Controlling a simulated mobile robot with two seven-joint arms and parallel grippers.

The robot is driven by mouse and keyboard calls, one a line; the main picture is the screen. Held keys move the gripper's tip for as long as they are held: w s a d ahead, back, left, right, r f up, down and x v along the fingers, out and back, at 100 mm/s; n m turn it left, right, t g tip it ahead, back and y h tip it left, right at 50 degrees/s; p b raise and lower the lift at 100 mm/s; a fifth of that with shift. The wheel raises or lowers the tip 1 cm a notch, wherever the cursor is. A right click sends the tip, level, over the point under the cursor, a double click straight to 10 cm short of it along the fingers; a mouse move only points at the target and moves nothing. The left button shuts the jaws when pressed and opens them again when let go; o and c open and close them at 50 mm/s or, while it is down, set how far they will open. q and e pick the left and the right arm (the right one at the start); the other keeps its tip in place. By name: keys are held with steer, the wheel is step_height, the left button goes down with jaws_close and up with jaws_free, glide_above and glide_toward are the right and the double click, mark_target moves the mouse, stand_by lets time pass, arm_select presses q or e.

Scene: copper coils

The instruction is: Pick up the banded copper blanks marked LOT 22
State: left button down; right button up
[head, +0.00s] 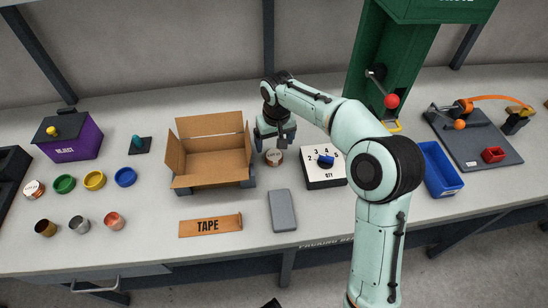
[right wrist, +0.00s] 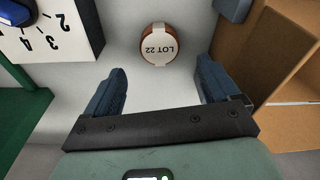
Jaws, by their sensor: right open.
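The banded copper blanks marked LOT 22 (right wrist: 158,44) show in the right wrist view as a round piece with a white labelled top and a copper-brown rim. In the head view they (head: 275,158) stand on the bench between the open carton and the numbered block. My right gripper (head: 275,140) is open and empty, just behind them in the head view. In the right wrist view its two blue fingers (right wrist: 162,76) are spread, and the blanks lie beyond the fingertips, apart from them. My left gripper is not in view.
The open carton (head: 212,178) stands left of the gripper; the numbered block (head: 323,178) stands to the right. A green press (head: 388,60) is behind. A grey slab (head: 282,211) and TAPE strip (head: 210,226) lie in front. Another labelled round piece (head: 34,189) sits far left.

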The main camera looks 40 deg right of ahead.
mark_target(274, 155)
steer(key=shift+f+b, duration=0.3)
steer(key=shift+f, duration=2.45)
steer(key=c, duration=1.3)
